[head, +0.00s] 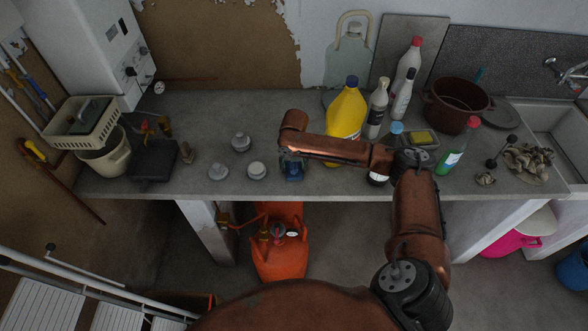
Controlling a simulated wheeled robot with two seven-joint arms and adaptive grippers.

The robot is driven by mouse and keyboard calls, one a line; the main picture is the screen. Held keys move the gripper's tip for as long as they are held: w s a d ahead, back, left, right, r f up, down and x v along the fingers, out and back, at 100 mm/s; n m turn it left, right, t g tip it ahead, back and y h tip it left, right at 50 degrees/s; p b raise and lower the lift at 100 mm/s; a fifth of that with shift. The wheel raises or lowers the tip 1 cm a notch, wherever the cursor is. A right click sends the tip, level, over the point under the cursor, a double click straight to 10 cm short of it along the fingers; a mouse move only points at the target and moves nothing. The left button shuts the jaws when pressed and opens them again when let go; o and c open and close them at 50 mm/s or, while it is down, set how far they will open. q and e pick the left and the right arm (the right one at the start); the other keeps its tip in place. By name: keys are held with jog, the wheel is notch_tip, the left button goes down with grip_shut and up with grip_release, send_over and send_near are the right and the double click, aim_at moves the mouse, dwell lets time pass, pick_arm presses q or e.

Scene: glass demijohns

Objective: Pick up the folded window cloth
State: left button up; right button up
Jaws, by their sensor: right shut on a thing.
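A small dark blue folded cloth (293,175) is at the front edge of the grey worktop, left of the yellow bottle. My right arm reaches over the worktop from the lower right, and its gripper (291,164) points down at the cloth. The right gripper is shut on the cloth and partly hides it. I cannot tell whether the cloth touches the worktop. My left gripper is not in view.
The yellow bottle (346,112) stands just behind my right forearm, with white bottles (406,66) beyond. Pale grey round objects (257,170) sit left of the cloth. A brown pot (456,104) stands further right. An orange gas cylinder (278,250) is below the worktop.

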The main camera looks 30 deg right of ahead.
aim_at(293, 163)
jog(key=shift+r, duration=0.45)
notch_tip(293, 163, up, 2)
jog(key=shift+w+r, duration=0.1)
jog(key=shift+r, duration=0.1)
jog(key=s+a+r, duration=0.6)
jog(key=s+r, duration=0.3)
jog(key=s, duration=0.3)
jog(key=shift+s+a+r, duration=0.25)
jog(key=shift+a+r, duration=0.1)
jog(key=shift+r, duration=0.05)
